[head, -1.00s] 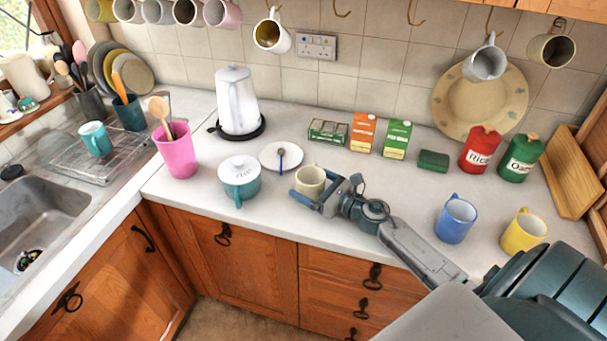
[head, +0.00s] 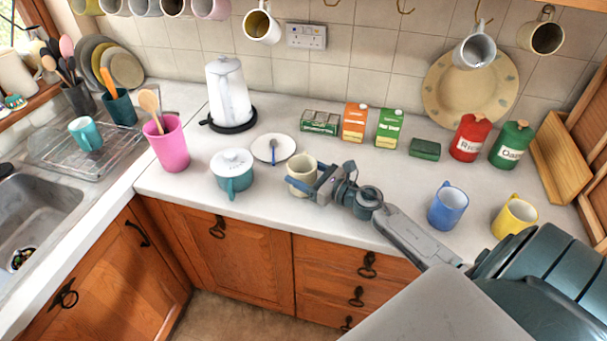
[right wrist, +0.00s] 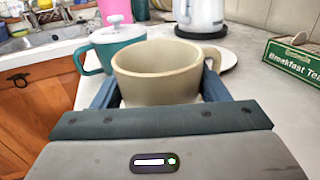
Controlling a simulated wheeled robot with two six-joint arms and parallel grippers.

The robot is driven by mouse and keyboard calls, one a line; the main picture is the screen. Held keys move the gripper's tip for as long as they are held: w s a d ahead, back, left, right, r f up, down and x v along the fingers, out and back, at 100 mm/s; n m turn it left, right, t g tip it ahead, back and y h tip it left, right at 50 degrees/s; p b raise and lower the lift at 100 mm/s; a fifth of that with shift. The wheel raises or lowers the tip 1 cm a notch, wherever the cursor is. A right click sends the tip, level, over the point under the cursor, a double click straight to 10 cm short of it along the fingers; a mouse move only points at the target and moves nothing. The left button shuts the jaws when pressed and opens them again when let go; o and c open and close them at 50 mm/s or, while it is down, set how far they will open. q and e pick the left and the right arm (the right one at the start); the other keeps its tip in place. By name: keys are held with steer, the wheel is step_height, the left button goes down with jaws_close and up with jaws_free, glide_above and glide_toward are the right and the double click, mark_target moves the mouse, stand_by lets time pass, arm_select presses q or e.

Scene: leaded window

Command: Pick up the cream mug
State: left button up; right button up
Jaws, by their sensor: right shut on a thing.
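The cream mug (head: 300,171) is upright at the front part of the worktop, right of the teal lidded pot (head: 231,172). My right gripper (head: 308,184) reaches it from the right and is shut on it. In the right wrist view, the mug (right wrist: 160,77) sits between the two blue fingers, its open rim up and its handle at the right. Its base is hidden there by the gripper body, and I cannot tell whether it is clear of the worktop. My left gripper is not in view.
A white saucer with a spoon (head: 284,148) lies just behind the mug, and a white kettle (head: 228,95) stands farther back. A pink tumbler (head: 170,147) is at the left. Blue (head: 446,207) and yellow (head: 513,218) mugs stand right of my forearm. Several mugs hang above.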

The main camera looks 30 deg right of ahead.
step_height(320, 180, up, 2)
steer(key=shift+r+p, duration=0.25)
steer(key=shift+p, duration=0.05)
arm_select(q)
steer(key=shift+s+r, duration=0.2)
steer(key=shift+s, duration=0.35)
arm_select(e)
steer(key=s+a+r, duration=0.1)
steer(key=s+a, duration=0.2)
steer(key=s, duration=0.4)
steer(key=s+a, duration=0.4)
steer(key=s, duration=0.3)
steer(key=shift+s+r, duration=0.2)
steer(key=shift+r, duration=0.2)
